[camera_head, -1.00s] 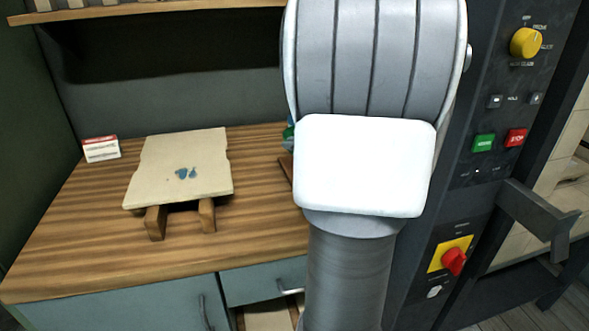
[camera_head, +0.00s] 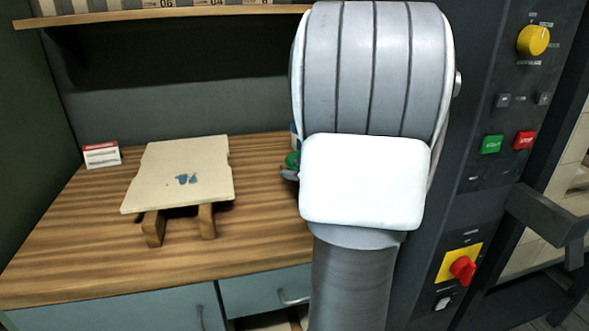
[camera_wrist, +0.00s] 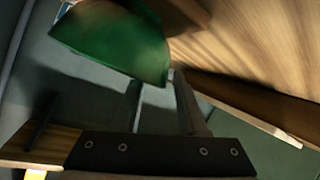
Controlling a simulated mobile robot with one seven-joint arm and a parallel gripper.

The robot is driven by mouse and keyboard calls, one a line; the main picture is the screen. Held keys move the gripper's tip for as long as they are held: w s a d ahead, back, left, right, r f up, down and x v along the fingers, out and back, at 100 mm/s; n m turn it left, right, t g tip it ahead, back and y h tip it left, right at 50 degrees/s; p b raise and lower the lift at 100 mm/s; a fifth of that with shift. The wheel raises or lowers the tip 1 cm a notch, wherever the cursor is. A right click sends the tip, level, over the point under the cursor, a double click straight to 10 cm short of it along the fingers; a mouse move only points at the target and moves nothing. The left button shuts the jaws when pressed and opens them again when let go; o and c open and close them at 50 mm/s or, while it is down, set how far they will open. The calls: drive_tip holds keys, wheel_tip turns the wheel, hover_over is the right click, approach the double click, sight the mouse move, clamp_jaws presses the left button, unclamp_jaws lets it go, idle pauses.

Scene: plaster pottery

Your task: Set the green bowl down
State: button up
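The green bowl (camera_wrist: 115,40) fills the upper left of the wrist view, tilted there, with its edge at my gripper's fingers (camera_wrist: 158,82). One finger is partly behind the bowl and the other is at its right edge, so my gripper appears shut on its wall. In the head view only a small green part of the bowl (camera_head: 292,160) shows left of my arm. My arm hides the rest of the bowl and most of my gripper there. The wooden worktop (camera_head: 90,235) lies below; I cannot tell whether the bowl touches it.
A pale board (camera_head: 185,165) with blue smears rests on wooden supports (camera_head: 153,228) at the worktop's left. A small red-and-white box (camera_head: 101,155) stands behind it. A shelf (camera_head: 170,12) hangs above. A dark control panel (camera_head: 500,120) stands right. The worktop's front left is clear.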

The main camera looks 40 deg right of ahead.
drive_tip(key=shift+r, duration=0.1)
drive_tip(key=shift+s+r, duration=0.25)
drive_tip(key=shift+s, duration=0.1)
drive_tip(key=p+v, duration=0.4)
drive_tip(key=v, duration=0.7)
drive_tip(key=shift+a, duration=0.2)
